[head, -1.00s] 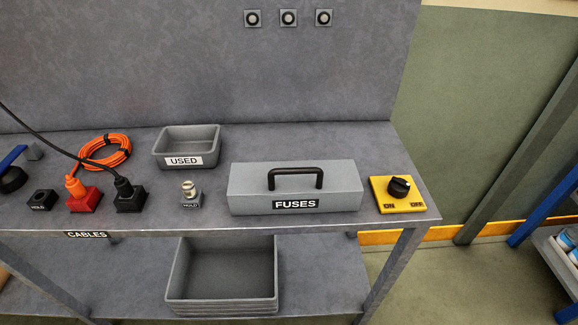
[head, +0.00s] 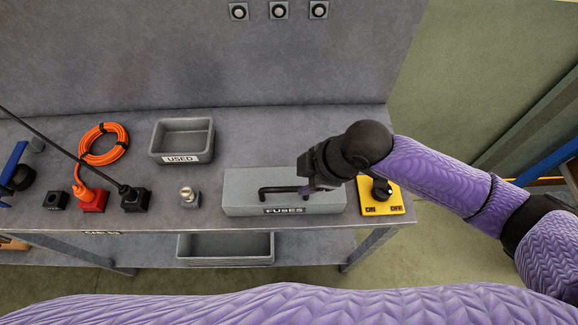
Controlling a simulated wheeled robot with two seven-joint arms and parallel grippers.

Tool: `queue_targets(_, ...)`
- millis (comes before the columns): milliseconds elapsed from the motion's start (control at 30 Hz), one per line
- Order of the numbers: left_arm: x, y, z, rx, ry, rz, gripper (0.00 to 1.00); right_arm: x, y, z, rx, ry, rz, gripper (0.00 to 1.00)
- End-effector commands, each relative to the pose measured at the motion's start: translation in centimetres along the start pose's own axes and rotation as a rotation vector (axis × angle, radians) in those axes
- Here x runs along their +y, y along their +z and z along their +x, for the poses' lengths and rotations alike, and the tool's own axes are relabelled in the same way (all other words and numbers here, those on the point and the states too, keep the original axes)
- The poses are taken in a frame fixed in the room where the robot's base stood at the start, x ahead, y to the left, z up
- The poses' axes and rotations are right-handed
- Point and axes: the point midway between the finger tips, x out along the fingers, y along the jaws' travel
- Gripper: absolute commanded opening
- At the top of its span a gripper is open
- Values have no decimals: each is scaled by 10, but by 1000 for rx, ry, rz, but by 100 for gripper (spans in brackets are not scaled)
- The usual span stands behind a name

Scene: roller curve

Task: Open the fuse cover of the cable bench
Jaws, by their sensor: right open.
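The fuse cover (head: 243,191) is a grey box lid with a black bar handle (head: 270,190) and a FUSES label, lying shut on the cable bench (head: 240,125). My right gripper (head: 306,190) is open at the right end of the handle, pointing down over the cover. Whether its fingers straddle or touch the handle I cannot tell; my wrist hides that part. My left gripper is out of view.
Left of the cover stand a small metal knob post (head: 188,195), a USED tray (head: 182,140), a black socket (head: 135,200) and a red socket (head: 90,200).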

Motion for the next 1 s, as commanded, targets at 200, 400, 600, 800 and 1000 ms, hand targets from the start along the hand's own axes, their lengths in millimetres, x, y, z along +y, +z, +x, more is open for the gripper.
queue_targets(200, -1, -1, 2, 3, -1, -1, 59, -1, 4, 14, -20, -27, -48, 55)
queue_targets(400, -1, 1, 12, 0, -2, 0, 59, -2, 5, 65, -19, -25, -46, 55)
queue_targets(600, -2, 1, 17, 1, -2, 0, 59, -2, 5, 89, -19, -22, -47, 55)
queue_targets(800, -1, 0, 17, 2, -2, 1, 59, -2, 4, 91, -19, -22, -47, 55)
queue_targets(1000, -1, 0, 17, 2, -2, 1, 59, -2, 4, 91, -19, -22, -47, 32)
